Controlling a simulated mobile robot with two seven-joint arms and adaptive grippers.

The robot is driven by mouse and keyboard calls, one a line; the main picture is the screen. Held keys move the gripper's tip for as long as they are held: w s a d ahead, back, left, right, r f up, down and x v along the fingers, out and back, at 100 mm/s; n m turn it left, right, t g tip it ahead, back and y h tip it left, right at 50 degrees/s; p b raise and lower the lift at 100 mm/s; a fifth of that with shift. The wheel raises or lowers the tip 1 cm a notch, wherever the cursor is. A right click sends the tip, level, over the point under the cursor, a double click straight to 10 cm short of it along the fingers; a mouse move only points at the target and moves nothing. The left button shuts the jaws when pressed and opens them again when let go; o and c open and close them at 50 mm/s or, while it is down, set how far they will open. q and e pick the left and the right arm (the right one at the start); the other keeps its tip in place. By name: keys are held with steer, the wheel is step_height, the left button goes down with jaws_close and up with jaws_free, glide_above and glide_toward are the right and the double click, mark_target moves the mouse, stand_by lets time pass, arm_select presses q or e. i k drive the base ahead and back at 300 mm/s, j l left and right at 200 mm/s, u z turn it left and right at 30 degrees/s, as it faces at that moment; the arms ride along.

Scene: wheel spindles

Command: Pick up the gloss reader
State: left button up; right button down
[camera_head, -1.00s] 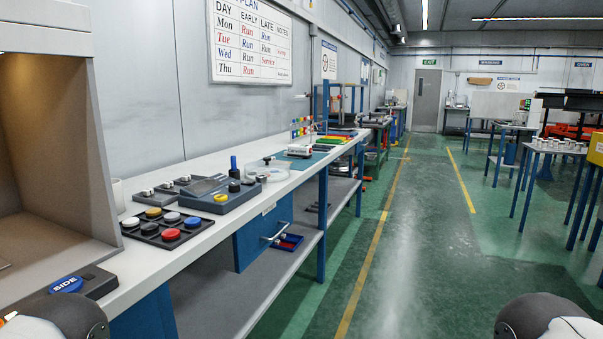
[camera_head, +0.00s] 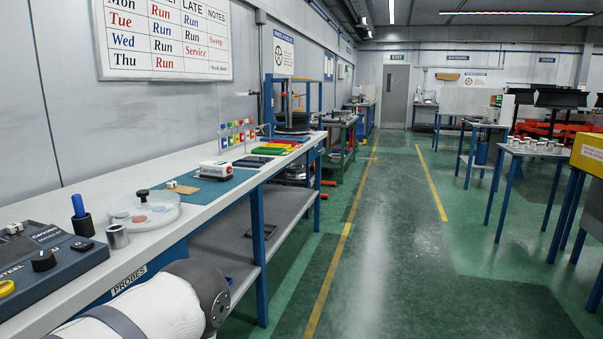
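A small white device with dark lettering and a red part on top (camera_head: 215,170) sits on a teal mat (camera_head: 228,186) on the long white bench; it may be the gloss reader, but its label is too small to be sure. Neither of my grippers is in view. Only a white and grey link of my own arm shows at the bottom left, in front of the bench edge.
The white bench (camera_head: 150,170) runs along the left wall. A round clear dish (camera_head: 143,211), a metal cylinder (camera_head: 117,237), a blue-handled tool (camera_head: 80,210) and a dark blue instrument (camera_head: 45,262) stand nearer. Several bottles (camera_head: 238,133) stand beyond. The green aisle floor (camera_head: 400,260) is clear.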

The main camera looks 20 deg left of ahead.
mark_target(210, 170)
steer(key=i+u, duration=0.1)
steer(key=i, duration=0.35)
steer(key=i+l+u, duration=0.15)
steer(key=i, duration=0.3)
steer(key=i+l+u, duration=0.1)
steer(key=i, duration=0.3)
steer(key=i+l+u, duration=0.15)
steer(key=i, duration=0.3)
steer(key=i+l+u, duration=0.1)
steer(key=i+l, duration=0.15)
steer(key=i, duration=0.15)
steer(key=i+l+u, duration=0.2)
steer(key=u, duration=0.2)
steer(key=i+l+u, duration=0.55)
steer(key=u, duration=0.2)
steer(key=i+l+u, duration=0.15)
steer(key=l+u, duration=0.25)
